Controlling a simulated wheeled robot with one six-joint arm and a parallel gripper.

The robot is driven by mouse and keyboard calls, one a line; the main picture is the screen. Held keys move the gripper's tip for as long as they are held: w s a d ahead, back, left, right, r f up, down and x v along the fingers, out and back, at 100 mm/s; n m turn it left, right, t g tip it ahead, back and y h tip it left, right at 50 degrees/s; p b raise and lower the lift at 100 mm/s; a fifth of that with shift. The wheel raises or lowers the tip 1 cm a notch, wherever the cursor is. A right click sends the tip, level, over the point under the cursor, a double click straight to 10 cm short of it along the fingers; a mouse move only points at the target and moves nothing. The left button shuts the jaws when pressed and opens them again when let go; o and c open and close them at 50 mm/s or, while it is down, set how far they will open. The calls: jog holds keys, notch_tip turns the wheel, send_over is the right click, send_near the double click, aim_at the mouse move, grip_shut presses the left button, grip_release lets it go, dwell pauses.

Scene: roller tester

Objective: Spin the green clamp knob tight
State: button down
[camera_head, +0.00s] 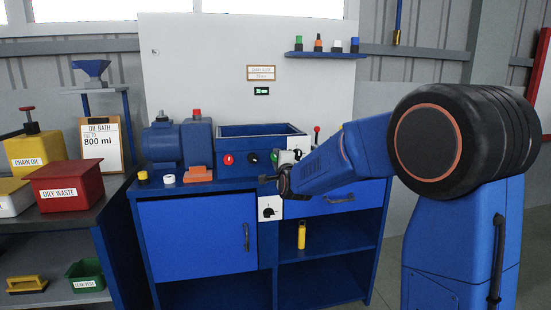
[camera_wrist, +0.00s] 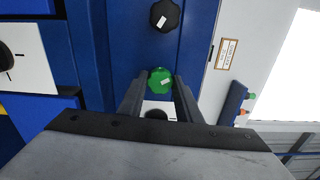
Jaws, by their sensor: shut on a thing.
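The green clamp knob (camera_wrist: 160,80) shows in the wrist view between the tips of my gripper (camera_wrist: 160,86), with a small white label on its face. The two fingers sit on either side of it and are shut on it.
A black knob (camera_wrist: 165,15) is beside the green one, and a red knob (camera_head: 228,159) is farther left. A white panel with a black dial (camera_head: 270,208) is below my gripper. A red-tipped lever (camera_head: 317,134) stands to the right. A shelf (camera_head: 325,55) hangs above.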

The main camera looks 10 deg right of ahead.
jog(key=m, duration=0.4)
jog(key=shift+m, duration=0.4)
jog(key=shift+m, duration=0.3)
jog(key=m, duration=0.3)
jog(key=c, duration=1)
grip_release()
jog(key=shift+m, duration=0.3)
jog(key=shift+s, duration=3)
